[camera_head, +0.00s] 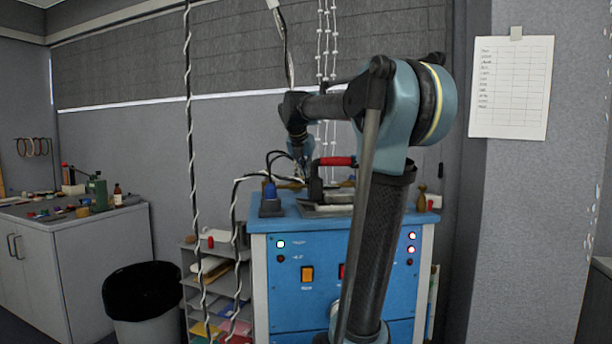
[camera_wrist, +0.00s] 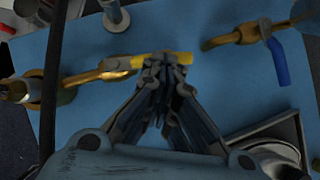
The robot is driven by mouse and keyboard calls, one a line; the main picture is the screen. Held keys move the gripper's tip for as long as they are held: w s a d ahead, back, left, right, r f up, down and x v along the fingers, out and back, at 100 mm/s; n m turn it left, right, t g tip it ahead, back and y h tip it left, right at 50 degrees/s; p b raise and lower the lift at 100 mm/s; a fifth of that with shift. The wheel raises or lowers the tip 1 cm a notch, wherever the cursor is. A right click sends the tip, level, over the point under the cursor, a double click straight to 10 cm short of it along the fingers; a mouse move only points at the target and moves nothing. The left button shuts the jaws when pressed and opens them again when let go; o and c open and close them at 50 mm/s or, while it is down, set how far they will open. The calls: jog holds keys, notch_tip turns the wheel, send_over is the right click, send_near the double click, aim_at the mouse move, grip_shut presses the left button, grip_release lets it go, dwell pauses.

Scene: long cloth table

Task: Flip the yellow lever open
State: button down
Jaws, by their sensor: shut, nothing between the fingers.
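The yellow lever (camera_wrist: 184,57) lies across the upper middle of the wrist view, above the blue top of the bench. Its left end meets a brass valve (camera_wrist: 90,78). My gripper (camera_wrist: 165,64) is shut and empty, with its fingertips right at the lever and hiding part of its middle; I cannot tell whether they touch. In the head view my gripper (camera_head: 305,170) is small and low over the blue bench (camera_head: 330,260), and the lever cannot be made out there.
A second brass valve with a blue lever (camera_wrist: 279,62) is at the upper right of the wrist view. A metal tray-like part (camera_wrist: 265,130) is at the lower right. In the head view a red-handled tool (camera_head: 335,161) and a blue object (camera_head: 270,200) stand on the bench.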

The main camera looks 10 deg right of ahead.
jog(key=d+v, duration=0.2)
jog(key=v, duration=1.1)
jog(key=shift+s+r, duration=0.4)
jog(key=shift+s, duration=0.15)
jog(key=shift+a, duration=0.1)
